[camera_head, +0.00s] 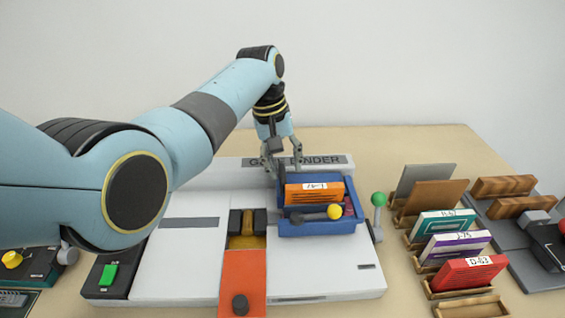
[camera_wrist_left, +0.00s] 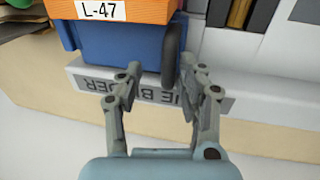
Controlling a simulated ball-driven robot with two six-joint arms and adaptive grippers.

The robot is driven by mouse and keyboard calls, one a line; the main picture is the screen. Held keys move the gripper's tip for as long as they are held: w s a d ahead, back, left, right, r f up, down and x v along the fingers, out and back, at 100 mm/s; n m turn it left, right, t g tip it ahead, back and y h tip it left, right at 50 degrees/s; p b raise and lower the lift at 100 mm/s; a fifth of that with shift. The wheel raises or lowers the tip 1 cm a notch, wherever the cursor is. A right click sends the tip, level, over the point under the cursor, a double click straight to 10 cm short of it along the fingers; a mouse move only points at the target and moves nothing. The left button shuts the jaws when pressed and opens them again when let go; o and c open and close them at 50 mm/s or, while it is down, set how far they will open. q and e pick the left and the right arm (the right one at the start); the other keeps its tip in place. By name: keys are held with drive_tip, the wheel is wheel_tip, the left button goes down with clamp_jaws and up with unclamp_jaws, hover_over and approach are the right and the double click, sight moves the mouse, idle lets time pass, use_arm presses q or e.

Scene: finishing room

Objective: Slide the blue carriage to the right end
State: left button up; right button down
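The blue carriage (camera_head: 318,228) is a tray on the white binder machine, right of its middle. It holds an orange block (camera_head: 300,194) labelled L-47 and a dark-handled item with a yellow ball (camera_head: 334,212). My left gripper (camera_head: 283,167) is at the carriage's back left. In the left wrist view, its fingers (camera_wrist_left: 158,70) are apart near the carriage's blue back face (camera_wrist_left: 120,50). A dark rounded upright piece (camera_wrist_left: 170,52) shows between the fingertips, close to one finger. Contact is unclear. My right gripper is not in view.
A green-knobbed lever (camera_head: 379,200) stands just right of the carriage. An orange panel (camera_head: 242,280) with a dark knob lies at the machine's front. Slotted holders with labelled blocks (camera_head: 468,272) stand at the right. My left arm hides part of the machine's left side.

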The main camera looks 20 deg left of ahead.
use_arm(q)
drive_tip(key=shift+s+a, duration=0.1)
drive_tip(key=shift+a, duration=0.05)
wheel_tip(320, 180, up, 12)
drive_tip(key=a, duration=0.2)
drive_tip(key=shift+s, duration=0.3)
drive_tip(key=shift+f, duration=0.2)
